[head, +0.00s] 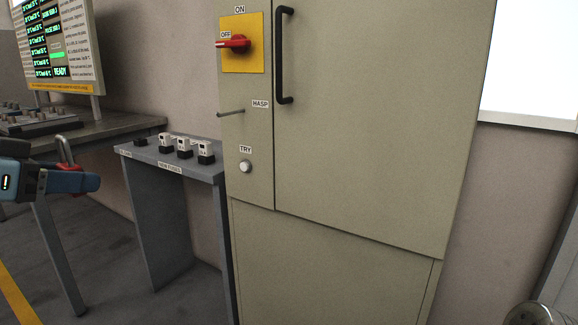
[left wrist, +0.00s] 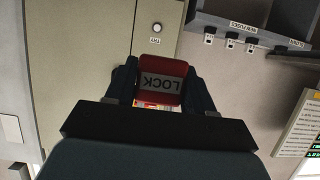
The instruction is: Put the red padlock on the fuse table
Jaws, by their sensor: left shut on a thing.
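My left gripper (head: 84,182) is at the left edge of the head view, shut on the red padlock. In the left wrist view the red padlock (left wrist: 161,72) sits between the two fingers, its LOCK label upside down. My right gripper is not in view.
Several fuses (head: 184,147) stand along the fuse table, with a NEW FUSES label on its front edge. A tall beige cabinet (head: 350,130) with a red switch (head: 234,43) at OFF and a hasp rod (head: 231,113) adjoins it. A workbench (head: 100,132) is behind left.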

